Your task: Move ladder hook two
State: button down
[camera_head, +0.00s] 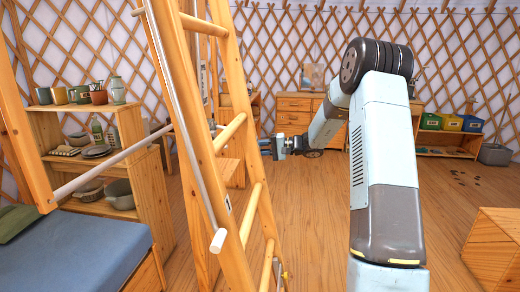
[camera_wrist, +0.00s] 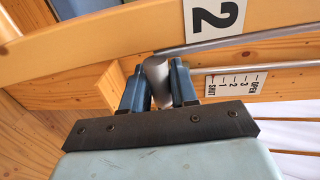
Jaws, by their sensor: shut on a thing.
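The wooden ladder (camera_head: 232,200) leans across the left middle of the head view. My gripper (camera_head: 270,146) is beside its right rail, partly hidden there. In the wrist view, the blue jaws of my gripper (camera_wrist: 158,88) are shut on a short pale cylindrical handle (camera_wrist: 156,70). Behind it is a wooden rail with a plate marked 2 (camera_wrist: 213,18). A scale plate (camera_wrist: 236,86) reads OPEN, 3, 2, 1, SHUT. A metal rod (camera_wrist: 270,66) runs just above that scale. Where the handle joins its hook is hidden.
A pale rod (camera_head: 190,140) runs along the ladder, ending in a white peg (camera_head: 218,240). Another rod (camera_head: 110,165) crosses at left. A blue bed (camera_head: 85,255) and shelf (camera_head: 55,110) stand left, a wooden box (camera_head: 495,245) right. The floor beyond is largely clear.

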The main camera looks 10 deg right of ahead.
jog(key=c, duration=1)
grip_release()
jog(key=shift+f, duration=0.1)
jog(key=shift+d, duration=0.1)
jog(key=shift+s+d, duration=0.1)
jog(key=v, duration=1.3)
jog(key=shift+s+d, duration=0.15)
jog(key=shift+d, duration=0.05)
